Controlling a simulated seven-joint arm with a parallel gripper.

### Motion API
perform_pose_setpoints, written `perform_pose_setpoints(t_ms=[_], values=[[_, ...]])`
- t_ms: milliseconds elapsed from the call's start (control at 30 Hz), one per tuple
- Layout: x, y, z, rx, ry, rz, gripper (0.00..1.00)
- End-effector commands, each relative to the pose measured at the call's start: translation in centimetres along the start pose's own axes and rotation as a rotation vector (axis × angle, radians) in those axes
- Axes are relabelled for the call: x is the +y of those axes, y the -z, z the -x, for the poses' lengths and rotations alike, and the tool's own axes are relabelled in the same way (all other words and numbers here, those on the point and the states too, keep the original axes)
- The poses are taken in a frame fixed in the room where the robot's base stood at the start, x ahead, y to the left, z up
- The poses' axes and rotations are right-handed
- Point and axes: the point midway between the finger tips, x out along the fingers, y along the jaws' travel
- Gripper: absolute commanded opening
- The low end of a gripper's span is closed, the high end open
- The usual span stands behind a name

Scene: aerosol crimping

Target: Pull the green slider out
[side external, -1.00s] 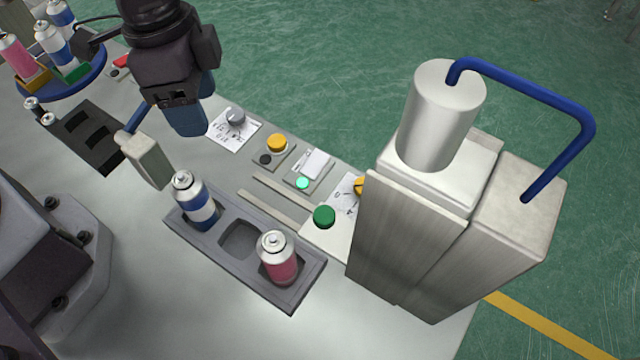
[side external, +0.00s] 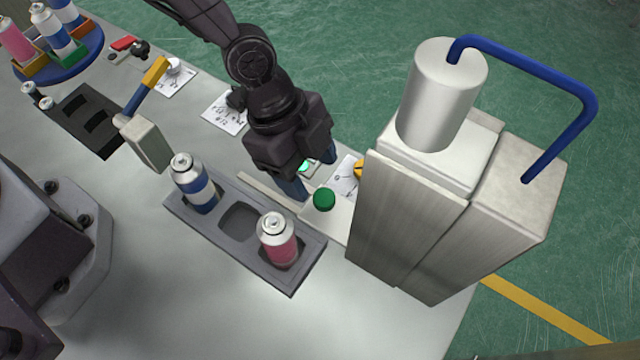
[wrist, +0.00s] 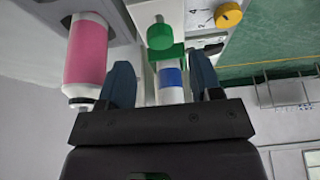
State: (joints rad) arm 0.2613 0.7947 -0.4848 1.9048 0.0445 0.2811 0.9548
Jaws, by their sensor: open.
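The green slider's round knob (side external: 324,199) stands on a pale plate in front of the metal press. In the wrist view, the green knob (wrist: 160,36) and a green piece below it lie just beyond the fingertips, roughly centred. My gripper (side external: 313,176) points down beside the knob on its far left side. Its blue fingers are spread apart. In the wrist view my gripper (wrist: 161,72) frames a white and blue cylindrical shape (wrist: 171,79); I cannot tell what it is. My gripper hides part of the rails and the panel behind it.
A grey tray (side external: 232,247) close by holds a blue-white can (side external: 194,184) and a pink can (side external: 278,241), its middle pocket empty. The tall press (side external: 420,225) stands right. A yellow dial (wrist: 228,15) is right of the knob in the wrist view.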

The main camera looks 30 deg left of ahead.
Motion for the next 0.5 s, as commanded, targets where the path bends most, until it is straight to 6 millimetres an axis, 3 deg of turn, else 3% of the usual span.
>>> perform_pose_setpoints(t_ms=[200, 500], values=[[0.0, 0.0, -3.6, 0.000, -0.002, 0.002, 0.59], [0.0, 0.0, -4.9, 0.000, 0.001, 0.002, 0.59]])
